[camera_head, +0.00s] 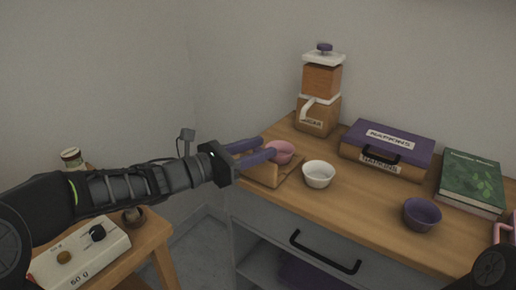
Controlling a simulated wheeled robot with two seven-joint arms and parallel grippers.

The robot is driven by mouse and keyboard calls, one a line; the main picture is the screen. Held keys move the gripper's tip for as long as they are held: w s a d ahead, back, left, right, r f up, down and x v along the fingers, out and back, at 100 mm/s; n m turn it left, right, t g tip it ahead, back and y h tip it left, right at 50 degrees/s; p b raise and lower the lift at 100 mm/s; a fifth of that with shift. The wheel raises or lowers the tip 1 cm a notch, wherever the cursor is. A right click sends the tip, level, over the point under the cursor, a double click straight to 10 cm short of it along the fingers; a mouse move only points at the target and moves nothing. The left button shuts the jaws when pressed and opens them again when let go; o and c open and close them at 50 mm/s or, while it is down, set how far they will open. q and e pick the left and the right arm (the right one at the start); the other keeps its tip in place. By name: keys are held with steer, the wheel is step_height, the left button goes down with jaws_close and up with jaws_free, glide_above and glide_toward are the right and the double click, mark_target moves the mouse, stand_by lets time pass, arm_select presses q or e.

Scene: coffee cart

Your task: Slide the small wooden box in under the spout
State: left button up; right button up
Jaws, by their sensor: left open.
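The small wooden box (264,176) is at the left end of the cart top, partly hidden by my left gripper. My left gripper (272,149) reaches in from the left with its purple fingers apart, over the box and at a pink bowl (283,150). I cannot tell whether the fingers touch the bowl or the box, or whether the bowl sits in the box. The wooden dispenser (321,82) labelled sugar stands behind at the wall, with a white spout (309,107) low on its front. My right gripper is not in view.
A white bowl (318,176) stands just right of the box. A purple-lidded napkin box (398,138), a purple bowl (422,216) and a green book (471,182) are further right on the cart top (358,208). A stool with a scale (80,248) is at lower left.

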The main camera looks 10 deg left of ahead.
arm_select(q)
jaws_close()
stand_by(1.4)
